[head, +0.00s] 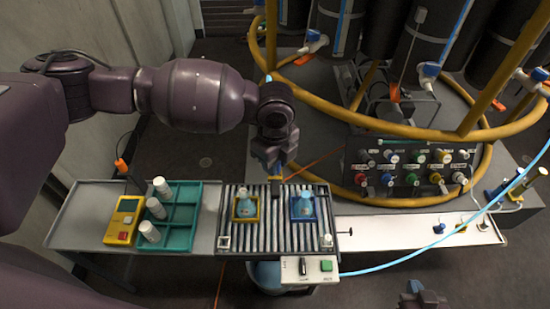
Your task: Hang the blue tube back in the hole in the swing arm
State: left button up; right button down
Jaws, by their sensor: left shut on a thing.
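My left gripper (276,165) points down over the back edge of the roller conveyor, left of the valve panel. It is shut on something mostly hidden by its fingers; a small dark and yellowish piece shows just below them. I cannot tell whether this is the blue tube. A long white plate (400,229), possibly the swing arm, reaches right from the conveyor. A small blue-topped piece (439,228) is on it towards its right end. I cannot make out an empty hole. My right gripper (420,298) is at the bottom edge, partly cut off, empty-looking and apart from everything.
The roller conveyor (275,230) carries a yellow tray (237,214) and a blue tray (292,217), each with a bottle. A teal divided crate (186,242) holds white bottles beside a yellow meter (123,221). A light blue hose (400,263) crosses the right front.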

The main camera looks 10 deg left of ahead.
dwell(0.3)
pick_arm(q)
jog(key=shift+f, duration=0.3)
pick_arm(e)
jog(key=shift+w+r, duration=0.45)
pick_arm(q)
jog(key=o, duration=0.9)
jog(key=shift+o, duration=0.6)
jog(key=o, duration=0.5)
jog(key=shift+c, duration=0.2)
pick_arm(e)
jog(key=shift+s+f, duration=0.2)
jog(key=shift+s, duration=0.25)
jog(key=shift+w, duration=0.1)
